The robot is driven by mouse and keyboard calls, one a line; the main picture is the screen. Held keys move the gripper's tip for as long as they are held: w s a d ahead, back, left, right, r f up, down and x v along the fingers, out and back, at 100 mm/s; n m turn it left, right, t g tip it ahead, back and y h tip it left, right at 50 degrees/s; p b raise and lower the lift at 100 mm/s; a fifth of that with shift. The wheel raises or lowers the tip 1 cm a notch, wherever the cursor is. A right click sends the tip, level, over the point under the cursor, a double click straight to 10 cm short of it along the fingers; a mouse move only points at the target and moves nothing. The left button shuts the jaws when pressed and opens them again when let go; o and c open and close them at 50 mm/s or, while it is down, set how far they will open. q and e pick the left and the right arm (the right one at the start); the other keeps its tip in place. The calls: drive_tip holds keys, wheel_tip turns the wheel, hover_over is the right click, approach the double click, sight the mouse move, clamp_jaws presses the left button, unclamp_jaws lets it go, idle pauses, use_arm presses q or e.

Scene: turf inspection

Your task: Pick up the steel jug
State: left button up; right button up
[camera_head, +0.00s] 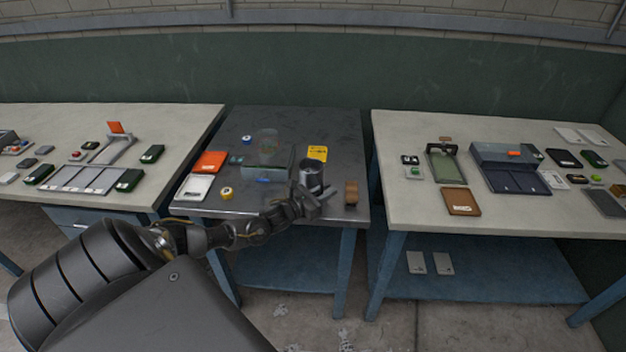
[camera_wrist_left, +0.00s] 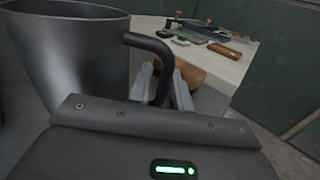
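The steel jug (camera_head: 311,176) is a dark grey cylinder standing upright near the front right of the middle table. In the left wrist view the jug (camera_wrist_left: 70,48) fills the upper left, and its dark curved handle (camera_wrist_left: 150,42) reaches toward my fingers. My left gripper (camera_head: 314,201) is at the jug's near side. In the left wrist view its fingers (camera_wrist_left: 162,90) stand on either side of the handle. Whether they press on it cannot be made out. My right gripper is not in view.
The middle table (camera_head: 345,140) also holds a brown block (camera_head: 351,193) right of the jug, a yellow card (camera_head: 317,153), a clear box (camera_head: 268,166), a yellow roll (camera_head: 227,193) and an orange-topped item (camera_head: 210,162). Cluttered pale tables stand left (camera_head: 185,122) and right (camera_head: 400,128).

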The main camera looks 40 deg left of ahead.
use_arm(q)
drive_tip(key=shift+c, duration=0.2)
clamp_jaws()
drive_tip(key=shift+r, duration=0.25)
idle(0.3)
drive_tip(key=shift+r, duration=0.85)
drive_tip(key=s+d+r+b, duration=0.3)
drive_tip(key=s+d+r, duration=0.2)
drive_tip(key=s+r, duration=0.5)
drive_tip(key=shift+s+d+r, duration=0.2)
drive_tip(key=shift+s+r, duration=0.2)
drive_tip(key=shift+s, duration=0.9)
